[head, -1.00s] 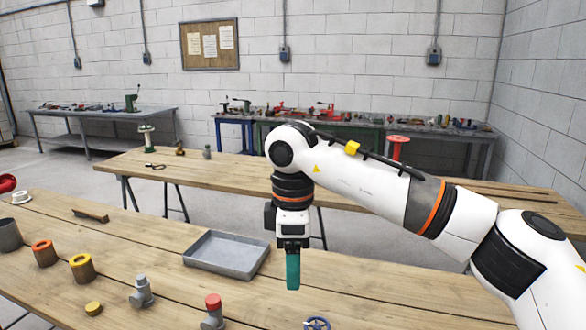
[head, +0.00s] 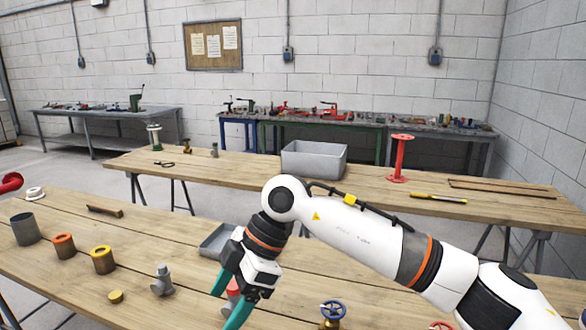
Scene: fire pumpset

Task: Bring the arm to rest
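My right arm (head: 365,240) comes in from the right, bent down at the wrist over the near wooden table. Its gripper (head: 223,310) is tilted down and to the left, with its two teal fingers spread apart. A red-capped fitting (head: 233,287) shows between the fingers in the picture; the gripper partly hides it, and I cannot tell how far apart they are in depth. I see nothing held. My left gripper is not in view.
A grey tray (head: 214,240) is partly hidden behind my wrist. Grey fitting (head: 162,282), yellow-ringed cup (head: 103,260) and orange-ringed cup (head: 64,246) stand to the left. A blue-wheeled valve (head: 332,312) stands front right. A grey bin (head: 314,161) and red stand (head: 400,160) are on the far table.

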